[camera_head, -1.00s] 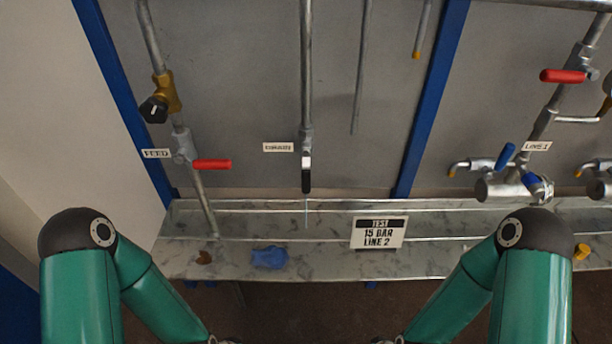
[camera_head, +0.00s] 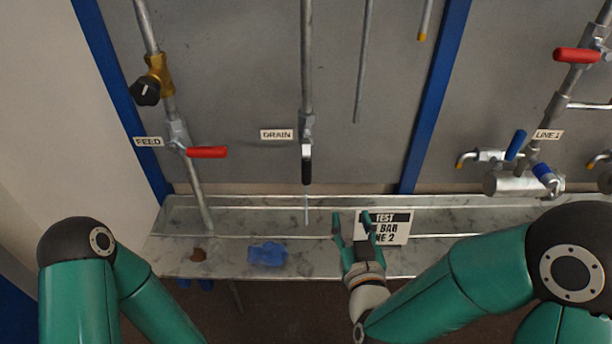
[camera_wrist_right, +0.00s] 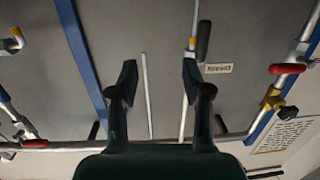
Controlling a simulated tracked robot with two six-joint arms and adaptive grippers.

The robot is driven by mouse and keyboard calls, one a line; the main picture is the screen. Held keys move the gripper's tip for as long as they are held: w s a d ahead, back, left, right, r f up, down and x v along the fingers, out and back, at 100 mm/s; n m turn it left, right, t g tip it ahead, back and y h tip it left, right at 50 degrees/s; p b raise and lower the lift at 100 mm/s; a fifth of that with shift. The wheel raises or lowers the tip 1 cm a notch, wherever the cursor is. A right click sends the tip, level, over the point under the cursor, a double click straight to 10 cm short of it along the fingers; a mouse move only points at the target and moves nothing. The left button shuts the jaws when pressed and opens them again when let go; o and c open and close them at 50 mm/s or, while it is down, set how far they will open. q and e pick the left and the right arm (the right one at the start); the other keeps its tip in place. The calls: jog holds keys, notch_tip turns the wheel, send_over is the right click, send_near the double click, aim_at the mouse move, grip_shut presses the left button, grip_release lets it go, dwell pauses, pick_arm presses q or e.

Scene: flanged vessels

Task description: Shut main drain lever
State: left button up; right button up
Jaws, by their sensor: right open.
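The drain lever (camera_head: 307,165) has a black handle hanging straight down, in line with its grey vertical pipe (camera_head: 307,60), beside the DRAIN label (camera_head: 277,134). A thin pale line, perhaps water, runs down below it. My right gripper (camera_head: 353,222) is open and empty, fingers pointing up, below and right of the lever and in front of the test sign. In the right wrist view, which looks upside down, the black handle (camera_wrist_right: 203,40) is beyond the fingertips (camera_wrist_right: 156,78), apart from them. My left arm shows at lower left; its gripper is out of view.
A marble-look ledge (camera_head: 330,268) runs below the pipes, with a blue cloth (camera_head: 267,254) on it. The test sign (camera_head: 398,230) stands behind my right gripper. The red FEED lever (camera_head: 206,152) is left; the LINE 1 pipework with a red lever (camera_head: 577,55) is right.

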aim_at(307, 167)
jog(key=s+a+r+n+y, duration=0.1)
jog(key=s+a+r+y, duration=0.1)
jog(key=a+r, duration=0.3)
pick_arm(q)
notch_tip(307, 167, up, 4)
jog(key=p, duration=0.5)
jog(key=shift+r, duration=0.1)
pick_arm(e)
jog(key=shift+t, duration=0.4)
jog(key=w+a, duration=0.1)
jog(key=w, duration=0.4)
jog(key=w+a+f, duration=0.1)
jog(key=w, duration=0.5)
jog(key=w+a, duration=0.2)
jog(key=w, duration=0.3)
jog(key=shift+w+f, duration=0.3)
jog(key=shift+f, duration=0.05)
jog(key=shift+c, duration=0.3)
grip_shut()
